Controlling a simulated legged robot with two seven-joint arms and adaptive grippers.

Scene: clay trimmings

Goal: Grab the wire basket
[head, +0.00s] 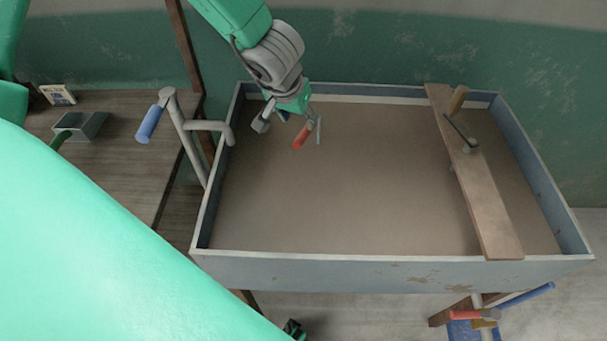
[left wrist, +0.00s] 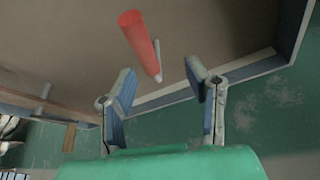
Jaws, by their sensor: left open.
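No wire basket can be made out clearly in either view. My left gripper (head: 281,116) is over the back left corner of the large blue-grey wooden trough (head: 390,271). Its jaws are open and apart, with nothing between the fingers. A red-handled tool (head: 302,136) with a thin grey part is just beside the fingers in the head view. In the left wrist view the red handle (left wrist: 133,35) is beyond the open fingertips (left wrist: 162,82). My right gripper cannot be made out.
A plank (head: 484,205) with a small tool (head: 461,135) lies across the trough's right side. A pale frame with a blue grip (head: 150,124) stands at its left wall. A wooden table (head: 120,165) holds a grey metal box (head: 90,122). The trough's middle is clear.

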